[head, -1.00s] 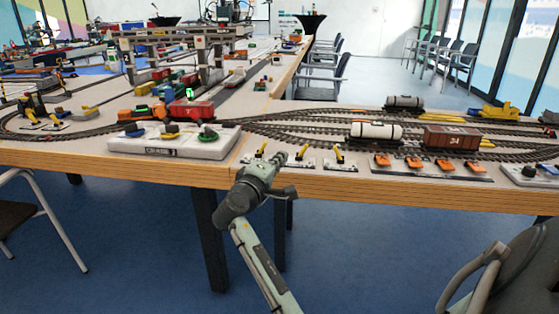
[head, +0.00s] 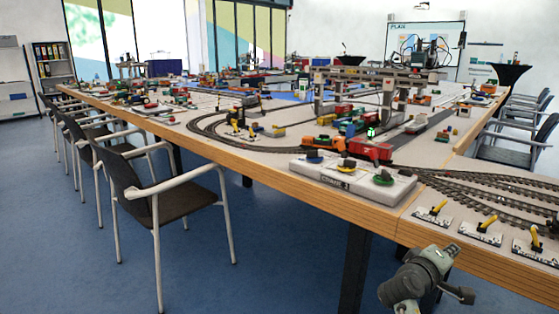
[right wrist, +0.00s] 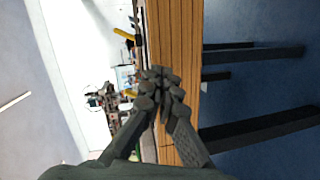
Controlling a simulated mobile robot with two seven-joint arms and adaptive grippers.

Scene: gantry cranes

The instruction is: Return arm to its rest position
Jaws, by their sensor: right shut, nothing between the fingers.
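My right gripper (head: 450,251) is at the lower right of the head view, in front of the wooden table edge (head: 330,200) and below the yellow-handled levers. In the right wrist view its fingers (right wrist: 160,82) are shut together with nothing between them, and they overlap the table edge (right wrist: 172,30) in the picture. Whether they touch the edge cannot be told. The left gripper is not in view.
The control box (head: 352,180) with coloured knobs stands near the table edge. Yellow levers (head: 487,226) line the edge to its right. A gantry crane (head: 375,80) spans the tracks behind. A chair (head: 165,200) stands at left on open blue floor.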

